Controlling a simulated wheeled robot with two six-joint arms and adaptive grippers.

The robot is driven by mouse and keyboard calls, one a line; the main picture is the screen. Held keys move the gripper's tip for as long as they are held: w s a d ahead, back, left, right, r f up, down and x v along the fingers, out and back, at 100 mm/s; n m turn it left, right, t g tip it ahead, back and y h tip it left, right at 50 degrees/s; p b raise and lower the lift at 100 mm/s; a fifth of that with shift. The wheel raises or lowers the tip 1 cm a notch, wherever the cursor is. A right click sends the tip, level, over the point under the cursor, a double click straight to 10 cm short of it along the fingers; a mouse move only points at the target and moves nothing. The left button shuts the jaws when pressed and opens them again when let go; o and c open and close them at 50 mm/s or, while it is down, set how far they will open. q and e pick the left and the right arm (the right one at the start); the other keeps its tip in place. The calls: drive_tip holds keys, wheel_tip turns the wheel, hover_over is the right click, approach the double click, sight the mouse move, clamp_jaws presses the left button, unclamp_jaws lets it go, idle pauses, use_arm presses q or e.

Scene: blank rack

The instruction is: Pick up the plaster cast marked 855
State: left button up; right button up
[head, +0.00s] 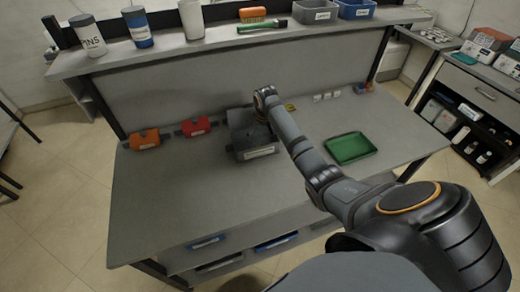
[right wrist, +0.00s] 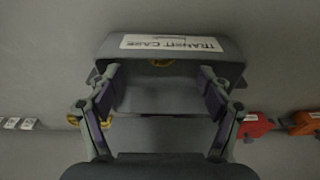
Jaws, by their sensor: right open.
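Several small white blocks stand in a row at the back of the bench, one of them here (head: 327,96). They also show at the left edge of the right wrist view (right wrist: 12,123). They may be the plaster casts; their marks are too small to read, so I cannot tell which is 855. My right gripper (right wrist: 161,88) is open over a grey case labelled TRANSIT CASE (right wrist: 182,58), with a finger towards each side; I cannot tell whether they touch it. In the head view my wrist partly hides the case (head: 247,142). My left gripper is not in view.
A green tray (head: 350,148) lies to the right. A shelf (head: 170,57) with jars, brushes and bins overhangs the back. The bench's front left (head: 165,195) is clear.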

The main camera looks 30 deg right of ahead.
drive_tip(key=shift+w+f, duration=0.1)
drive_tip(key=shift+f, duration=0.35)
drive_tip(key=shift+w+f, duration=0.2)
drive_tip(key=shift+f, duration=0.05)
drive_tip(key=shift+w+f+p, duration=0.2)
drive_tip(key=shift+f+p, duration=0.15)
drive_tip(key=shift+f, duration=0.2)
drive_tip(key=shift+w+f+p, duration=0.2)
drive_tip(key=shift+f+p, duration=0.15)
drive_tip(key=shift+f, duration=0.2)
wheel_tip(320, 180, down, 2)
drive_tip(key=shift+w+f, duration=0.1)
drive_tip(key=shift+f, duration=0.05)
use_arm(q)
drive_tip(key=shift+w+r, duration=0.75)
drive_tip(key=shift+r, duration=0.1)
use_arm(e)
drive_tip(key=shift+w+d+f, duration=0.1)
drive_tip(key=shift+f, duration=0.2)
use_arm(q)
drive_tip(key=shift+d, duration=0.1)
use_arm(e)
drive_tip(key=c, duration=1.6)
